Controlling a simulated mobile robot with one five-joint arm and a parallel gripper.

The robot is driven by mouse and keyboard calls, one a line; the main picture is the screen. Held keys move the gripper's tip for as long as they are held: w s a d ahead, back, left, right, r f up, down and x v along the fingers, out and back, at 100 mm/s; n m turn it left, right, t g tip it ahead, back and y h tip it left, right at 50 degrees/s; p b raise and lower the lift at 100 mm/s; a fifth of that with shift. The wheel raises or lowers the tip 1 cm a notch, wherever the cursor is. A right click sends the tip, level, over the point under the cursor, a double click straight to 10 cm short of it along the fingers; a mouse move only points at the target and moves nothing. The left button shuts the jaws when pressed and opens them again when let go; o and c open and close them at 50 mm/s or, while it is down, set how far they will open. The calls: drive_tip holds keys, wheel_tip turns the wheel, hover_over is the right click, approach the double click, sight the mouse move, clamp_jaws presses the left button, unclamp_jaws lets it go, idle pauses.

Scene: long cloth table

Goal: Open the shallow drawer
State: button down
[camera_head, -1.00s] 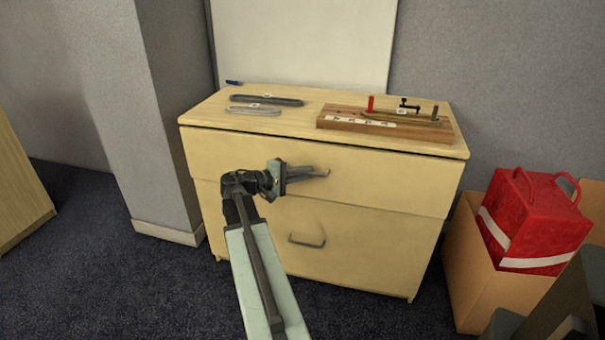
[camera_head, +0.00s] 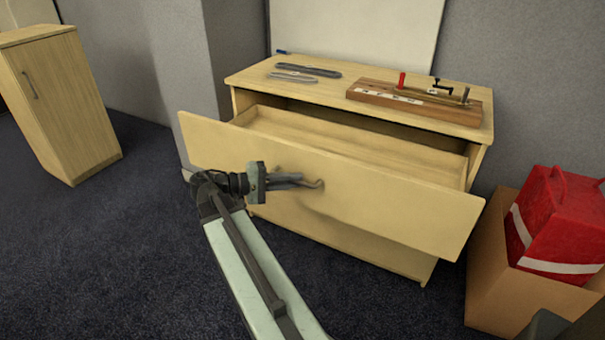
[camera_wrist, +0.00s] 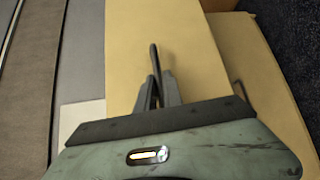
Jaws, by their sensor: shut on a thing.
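The shallow drawer (camera_head: 400,205) is the upper drawer of a light wood cabinet, and it stands well out from the body. Its inside (camera_head: 350,143) shows bare wood, with no objects visible in the part I see. My gripper (camera_head: 302,182) is at the middle of the drawer front, shut on the dark bar handle (camera_head: 317,184). In the wrist view my gripper's fingers (camera_wrist: 157,92) close around the handle (camera_wrist: 153,58) against the pale drawer front (camera_wrist: 190,60). Part of the handle is hidden by the fingers.
On the cabinet top lie two slim tools (camera_head: 308,70) and a wooden block with small fittings (camera_head: 415,100). A red bag (camera_head: 560,220) sits in a cardboard box (camera_head: 490,290) at right. Another cabinet (camera_head: 65,100) stands at left. Dark carpet (camera_head: 110,260) is clear at front left.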

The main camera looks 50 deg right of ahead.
drive_tip(key=shift+s+a+f, duration=0.1)
drive_tip(key=shift+s+a, duration=0.1)
drive_tip(key=shift+a, duration=0.3)
drive_tip(key=shift+s+a, duration=0.2)
drive_tip(key=shift+a, duration=0.3)
drive_tip(key=c, duration=1.8)
unclamp_jaws()
drive_tip(key=shift+w, duration=0.1)
